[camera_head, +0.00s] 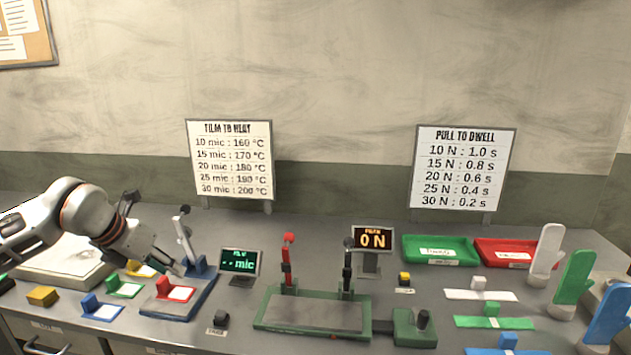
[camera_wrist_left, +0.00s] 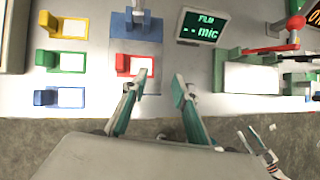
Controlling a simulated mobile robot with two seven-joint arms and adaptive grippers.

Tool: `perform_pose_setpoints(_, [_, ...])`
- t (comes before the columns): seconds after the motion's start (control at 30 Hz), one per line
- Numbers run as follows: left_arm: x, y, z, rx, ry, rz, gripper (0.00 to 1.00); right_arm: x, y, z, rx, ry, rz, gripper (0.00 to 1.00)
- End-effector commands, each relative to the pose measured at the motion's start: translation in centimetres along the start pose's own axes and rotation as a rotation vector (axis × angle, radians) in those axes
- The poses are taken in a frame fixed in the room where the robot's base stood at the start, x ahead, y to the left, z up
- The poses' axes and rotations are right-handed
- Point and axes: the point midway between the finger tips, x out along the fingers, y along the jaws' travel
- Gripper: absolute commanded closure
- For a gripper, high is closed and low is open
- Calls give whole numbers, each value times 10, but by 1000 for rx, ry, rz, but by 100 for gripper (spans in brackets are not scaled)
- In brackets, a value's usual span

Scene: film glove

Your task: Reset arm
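My left gripper (camera_head: 157,234) reaches in from the left in the head view, above the left part of the bench. In the left wrist view its two fingers (camera_wrist_left: 159,82) are spread apart with nothing between them. They are just right of and below the red-blocked piece with a white pad (camera_wrist_left: 134,66). That piece sits on a blue base (camera_head: 172,303) with an upright lever. Part of a gripper, seemingly my right one (camera_wrist_left: 260,150), shows low at the right of the left wrist view, beyond the bench's front edge.
Small yellow (camera_head: 42,296), blue (camera_head: 102,309) and green (camera_head: 125,288) blocked pieces lie at left. A film display (camera_head: 239,262) and a green-framed machine (camera_head: 312,316) with levers stand mid-bench. Green (camera_head: 441,250) and red (camera_head: 506,253) trays and upright hand shapes (camera_head: 574,280) are at right.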

Motion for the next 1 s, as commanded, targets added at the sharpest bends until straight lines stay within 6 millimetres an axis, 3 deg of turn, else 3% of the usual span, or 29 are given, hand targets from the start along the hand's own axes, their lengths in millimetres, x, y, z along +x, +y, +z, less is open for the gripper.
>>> perform_pose_setpoints(0.03, [14, -34, -4, 31, -13, -85, 71, 0, 0, 0, 0, 0, 0, 60])
perform_pose_setpoints(0.1, [26, -81, -6, 64, -51, -211, 71, 0, 0, 0, 0, 0, 0, 60])
perform_pose_setpoints(0.27, [30, -192, -11, 75, -165, -528, 71, 0, 0, 0, 0, -1, 0, 60])
perform_pose_setpoints(0.4, [4, -280, -9, -16, -311, -826, 71, 0, 0, 1, 0, -1, 0, 60])
perform_pose_setpoints(0.53, [-36, -325, 2, -196, -462, -1057, 71, 0, 0, 1, 0, -1, 0, 60])
perform_pose_setpoints(0.63, [-65, -332, 15, -388, -584, -1186, 71, 0, 0, 1, 0, -1, 0, 60])
perform_pose_setpoints(0.77, [-88, -307, 29, -696, -734, -1274, 71, 0, 0, 1, 0, -1, 0, 60])
perform_pose_setpoints(0.9, [-88, -251, 28, -1074, -872, -1255, 71, 0, 0, 1, 0, -1, 0, 60])
perform_pose_setpoints(1.0, [-71, -201, 9, -1354, -944, -1167, 71, 0, 0, 1, 0, -1, 0, 60])
